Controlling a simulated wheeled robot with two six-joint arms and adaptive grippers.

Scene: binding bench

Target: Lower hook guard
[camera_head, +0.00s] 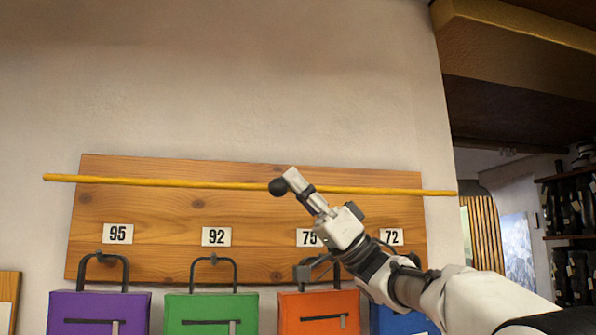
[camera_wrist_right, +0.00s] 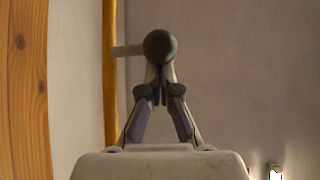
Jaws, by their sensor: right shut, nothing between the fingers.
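The hook guard is a long yellow bar (camera_head: 150,181) running across the wooden board above the number plates; it also shows upright in the right wrist view (camera_wrist_right: 109,80). A round black knob (camera_head: 277,187) stands out from the bar on a short pale stem; in the right wrist view the knob (camera_wrist_right: 160,45) is just beyond my fingertips. My right gripper (camera_head: 291,176) is shut and empty at the knob's right side in the head view. Its fingers (camera_wrist_right: 160,92) meet close to the knob; I cannot tell whether they touch it. My left gripper is not in view.
The wooden board (camera_head: 180,256) carries plates 95, 92, 75 and 72. A purple bag (camera_head: 98,308), a green bag (camera_head: 210,310), an orange bag (camera_head: 318,308) and a partly hidden blue bag (camera_head: 395,321) hang below. Dark shelves (camera_head: 568,235) stand at the far right.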

